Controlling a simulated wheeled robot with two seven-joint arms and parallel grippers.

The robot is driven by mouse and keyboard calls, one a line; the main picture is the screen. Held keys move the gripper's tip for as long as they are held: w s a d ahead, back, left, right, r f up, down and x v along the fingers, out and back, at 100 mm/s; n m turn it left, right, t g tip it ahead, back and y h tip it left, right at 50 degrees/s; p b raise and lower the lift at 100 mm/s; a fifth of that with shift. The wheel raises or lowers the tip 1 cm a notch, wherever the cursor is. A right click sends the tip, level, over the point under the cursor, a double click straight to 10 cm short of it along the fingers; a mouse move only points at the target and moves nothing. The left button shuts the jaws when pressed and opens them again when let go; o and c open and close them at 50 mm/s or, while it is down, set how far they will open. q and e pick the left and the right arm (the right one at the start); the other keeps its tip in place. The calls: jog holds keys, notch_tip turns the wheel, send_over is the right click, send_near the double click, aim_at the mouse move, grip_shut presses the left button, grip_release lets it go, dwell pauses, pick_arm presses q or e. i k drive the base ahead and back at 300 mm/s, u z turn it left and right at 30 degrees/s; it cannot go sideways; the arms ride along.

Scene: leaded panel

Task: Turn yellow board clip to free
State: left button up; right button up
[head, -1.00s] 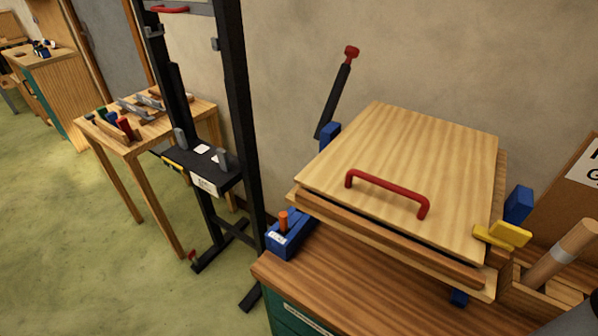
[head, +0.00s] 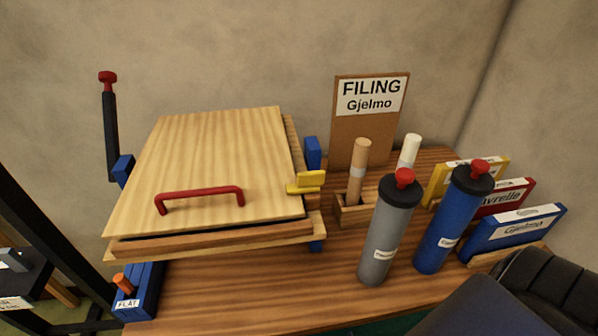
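The yellow board clip (head: 306,183) sits at the right edge of the pale wooden board (head: 212,160) in the head view. Its raised tab sits over a flat yellow bar that reaches left onto the board's edge. The board lies on a wooden frame and carries a red handle (head: 200,193) along its front. Neither gripper can be made out. A dark arm part of mine fills the lower right corner, with no fingers visible.
A grey bottle (head: 383,240) and a blue bottle (head: 446,228), both red-capped, stand right of the board. Behind them are a wooden holder with rolls, a FILING sign (head: 371,97) and several binders. A black lever (head: 110,135) with a red knob rises at left. Bench space in front is clear.

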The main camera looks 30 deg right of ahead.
aim_at(309, 182)
jog(key=k, duration=0.5)
jog(key=z, duration=2.1)
jog(key=i, duration=0.6)
jog(key=u, duration=1.75)
